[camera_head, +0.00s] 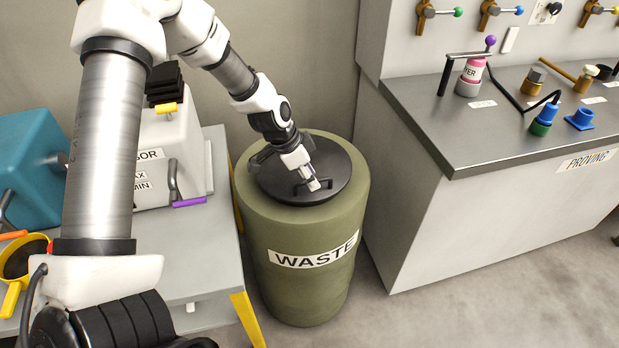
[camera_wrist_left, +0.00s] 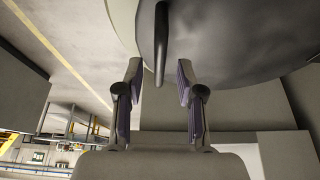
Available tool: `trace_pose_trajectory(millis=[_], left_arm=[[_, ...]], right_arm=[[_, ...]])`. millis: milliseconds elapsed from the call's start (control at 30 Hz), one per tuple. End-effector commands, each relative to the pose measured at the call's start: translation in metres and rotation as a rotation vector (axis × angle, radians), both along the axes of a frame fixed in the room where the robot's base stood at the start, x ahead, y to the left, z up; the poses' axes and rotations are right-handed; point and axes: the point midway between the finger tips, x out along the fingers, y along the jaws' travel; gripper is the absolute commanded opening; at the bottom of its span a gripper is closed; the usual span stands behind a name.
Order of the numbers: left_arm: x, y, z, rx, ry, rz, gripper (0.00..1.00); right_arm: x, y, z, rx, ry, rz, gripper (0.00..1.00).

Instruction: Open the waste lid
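The olive-green waste drum (camera_head: 300,280) stands on the floor with a white WASTE label on its side. Its round black lid (camera_head: 272,188) lies flat on top; in the left wrist view the lid (camera_wrist_left: 230,35) fills the upper right. The dark bar handle (camera_wrist_left: 161,45) of the lid reaches down between my left fingertips. My left gripper (camera_head: 309,181) is over the lid at its handle. In the left wrist view its two fingers (camera_wrist_left: 158,76) are apart, with a gap on each side of the handle. My right gripper is not in view.
A grey table (camera_head: 210,250) with yellow legs stands close left of the drum, carrying a white box (camera_head: 178,140) and a teal box (camera_head: 30,160). A grey-topped proving bench (camera_head: 440,115) stands close on the right. Floor in front is clear.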

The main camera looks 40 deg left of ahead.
Motion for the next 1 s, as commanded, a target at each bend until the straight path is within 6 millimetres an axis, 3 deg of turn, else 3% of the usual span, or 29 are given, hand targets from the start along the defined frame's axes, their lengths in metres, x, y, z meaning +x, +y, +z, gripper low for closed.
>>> trace_pose_trajectory(millis=[100, 200, 667, 1000], left_arm=[[0.000, 0.000, 0.001, 0.000, 0.000, 0.000, 0.34], [0.000, 0.000, 0.001, 0.000, 0.000, 0.000, 0.00], [0.002, 0.002, 0.011, -0.027, 0.021, 0.002, 0.00], [0.014, 0.017, 0.059, -0.177, 0.146, 0.002, 0.00]], right_arm=[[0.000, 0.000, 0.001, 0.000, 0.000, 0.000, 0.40], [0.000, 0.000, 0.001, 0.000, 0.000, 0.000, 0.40], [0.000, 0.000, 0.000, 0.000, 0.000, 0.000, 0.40], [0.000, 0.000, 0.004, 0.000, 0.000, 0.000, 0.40]])
